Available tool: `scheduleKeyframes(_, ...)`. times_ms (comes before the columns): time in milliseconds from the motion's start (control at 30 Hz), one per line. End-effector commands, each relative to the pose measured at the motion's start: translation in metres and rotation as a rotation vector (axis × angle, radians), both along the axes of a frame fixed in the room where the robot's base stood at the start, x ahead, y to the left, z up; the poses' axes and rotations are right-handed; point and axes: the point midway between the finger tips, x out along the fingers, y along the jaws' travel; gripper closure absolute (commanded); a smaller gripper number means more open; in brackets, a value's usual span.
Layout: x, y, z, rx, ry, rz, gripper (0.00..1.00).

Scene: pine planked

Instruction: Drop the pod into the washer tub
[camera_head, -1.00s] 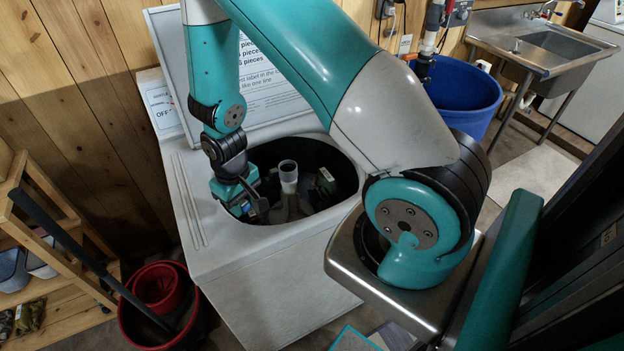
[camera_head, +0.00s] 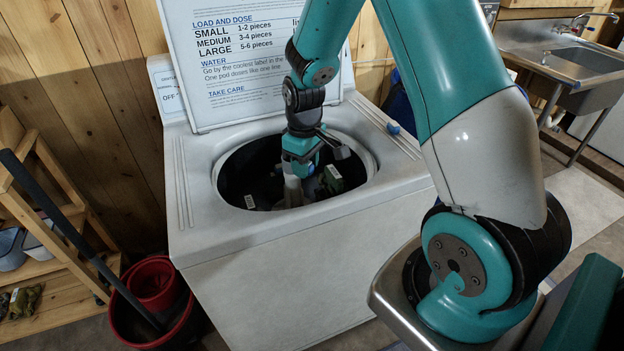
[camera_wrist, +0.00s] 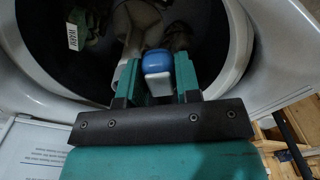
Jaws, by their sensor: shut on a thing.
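The pod (camera_wrist: 157,72), blue and white, sits between the two teal fingers of my gripper (camera_wrist: 158,84) in the wrist view. In the head view my gripper (camera_head: 302,168) is over the opening of the washer tub (camera_head: 236,187), close to the pale central post (camera_head: 292,192). The tub also shows in the wrist view (camera_wrist: 50,82), dark inside, below and beyond the pod. The post (camera_wrist: 134,32) shows just past the pod there. The lid of the washer (camera_head: 238,50) stands open behind the tub.
Dark green cloth (camera_head: 332,180) lies in the tub. A small blue object (camera_head: 393,127) sits on the washer top at the right. Red buckets (camera_head: 155,290) and a wooden shelf (camera_head: 50,265) stand left. A metal sink (camera_head: 570,62) is at the back right.

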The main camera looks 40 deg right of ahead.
Motion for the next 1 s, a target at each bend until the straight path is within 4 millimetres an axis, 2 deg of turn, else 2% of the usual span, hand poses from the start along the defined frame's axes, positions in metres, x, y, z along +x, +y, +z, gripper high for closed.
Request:
scheduleKeyframes(33,0.002,-0.006,-0.008,-0.001,-0.006,0.026,0.91)
scheduleKeyframes(200,0.004,-0.016,-0.002,-0.001,-0.001,0.091,0.91)
scheduleKeyframes(333,0.004,-0.017,-0.008,0.001,0.001,0.100,0.91)
scheduleKeyframes(733,0.004,-0.016,-0.065,0.000,0.001,0.099,0.91)
scheduleKeyframes(1000,0.004,-0.016,-0.067,0.000,0.000,0.099,0.91)
